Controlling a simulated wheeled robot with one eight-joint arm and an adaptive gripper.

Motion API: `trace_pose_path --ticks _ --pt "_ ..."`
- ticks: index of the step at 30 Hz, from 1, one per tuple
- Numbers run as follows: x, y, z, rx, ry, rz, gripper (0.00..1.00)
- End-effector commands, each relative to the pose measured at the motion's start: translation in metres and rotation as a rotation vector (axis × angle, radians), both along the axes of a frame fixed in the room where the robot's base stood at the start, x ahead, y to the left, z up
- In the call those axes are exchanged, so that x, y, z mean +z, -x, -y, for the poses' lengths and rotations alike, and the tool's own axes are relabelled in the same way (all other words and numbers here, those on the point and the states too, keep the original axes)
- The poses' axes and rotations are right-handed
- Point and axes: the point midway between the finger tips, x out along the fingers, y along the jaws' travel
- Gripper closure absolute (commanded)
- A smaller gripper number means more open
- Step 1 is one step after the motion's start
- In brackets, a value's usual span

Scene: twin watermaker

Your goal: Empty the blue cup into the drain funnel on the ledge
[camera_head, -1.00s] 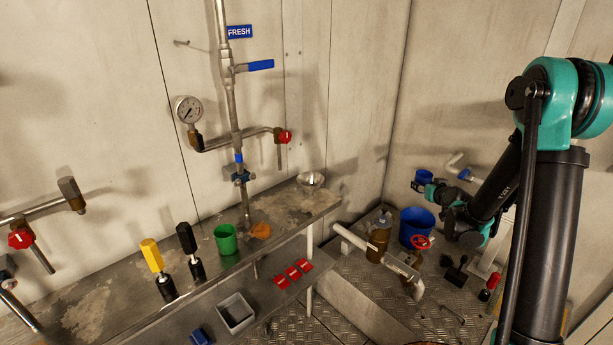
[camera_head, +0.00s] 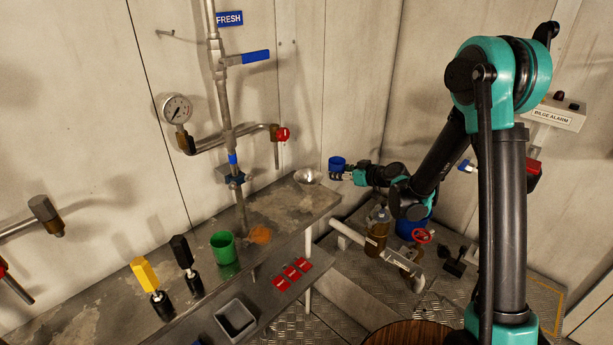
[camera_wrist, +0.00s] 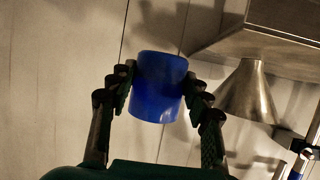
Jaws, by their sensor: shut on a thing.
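The blue cup (camera_head: 337,163) is in my gripper (camera_head: 338,174), held in the air just right of the ledge's far end in the head view. In the wrist view the blue cup (camera_wrist: 160,86) sits between both fingers of my gripper (camera_wrist: 158,92), which is shut on it. The cup looks about upright; its contents cannot be seen. The metal drain funnel (camera_head: 308,177) is at the far right corner of the ledge (camera_head: 283,208), close to the left of the cup. The funnel (camera_wrist: 247,92) also shows right of the cup in the wrist view, apart from it.
A green cup (camera_head: 223,248), an orange patch (camera_head: 260,234), and yellow and black handles stand along the ledge. A pipe with a red valve (camera_head: 283,134) rises behind.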

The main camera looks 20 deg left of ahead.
Motion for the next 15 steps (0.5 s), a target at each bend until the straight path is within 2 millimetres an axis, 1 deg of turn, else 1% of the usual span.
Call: trace_pose_path --ticks 8,15 --pt "0.0004 0.0004 -0.0001 -0.001 0.007 0.010 0.81" --pt "0.0031 0.0049 -0.0032 -0.001 0.050 0.071 0.81"
